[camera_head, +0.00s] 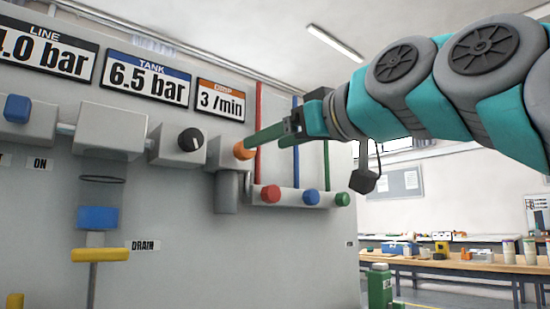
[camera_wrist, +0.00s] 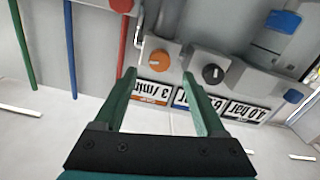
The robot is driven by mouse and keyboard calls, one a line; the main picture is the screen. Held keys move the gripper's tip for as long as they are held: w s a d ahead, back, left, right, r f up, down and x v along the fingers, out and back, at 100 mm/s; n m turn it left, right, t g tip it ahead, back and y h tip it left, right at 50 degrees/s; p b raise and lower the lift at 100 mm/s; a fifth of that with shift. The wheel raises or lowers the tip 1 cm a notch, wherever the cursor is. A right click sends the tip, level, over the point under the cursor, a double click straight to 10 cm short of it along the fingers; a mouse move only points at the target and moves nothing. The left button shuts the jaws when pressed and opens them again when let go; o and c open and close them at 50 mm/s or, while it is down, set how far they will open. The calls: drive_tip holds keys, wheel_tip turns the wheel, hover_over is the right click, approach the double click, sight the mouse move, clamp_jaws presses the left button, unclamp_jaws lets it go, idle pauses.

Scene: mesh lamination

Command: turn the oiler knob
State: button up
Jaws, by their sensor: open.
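The orange round knob (camera_head: 243,150) sits on the grey oiler block under the orange-topped "DRIP 3/min" sign (camera_head: 221,100). In the wrist view the orange knob (camera_wrist: 160,60) lies just ahead of my fingertips, in line with the gap between them. My gripper (camera_head: 262,140) has long green fingers and is open and empty. In the wrist view my gripper (camera_wrist: 159,76) has its fingers spread wider than the knob. In the head view a fingertip overlaps the knob's right edge; I cannot tell whether it touches.
A black knob (camera_head: 191,140) is left of the orange one, with a blue knob (camera_head: 17,108) further left. Below right, a manifold carries red (camera_head: 270,194), blue (camera_head: 308,197) and green (camera_head: 342,199) caps with coloured tubes rising above. A yellow drain handle (camera_head: 100,255) is lower left.

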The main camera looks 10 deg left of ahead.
sight(247, 159)
drive_tip(key=shift+p+x, duration=0.35)
drive_tip(key=shift+x, duration=3.5)
drive_tip(key=shift+r, duration=0.1)
drive_tip(key=shift+c, duration=0.4)
clamp_jaws()
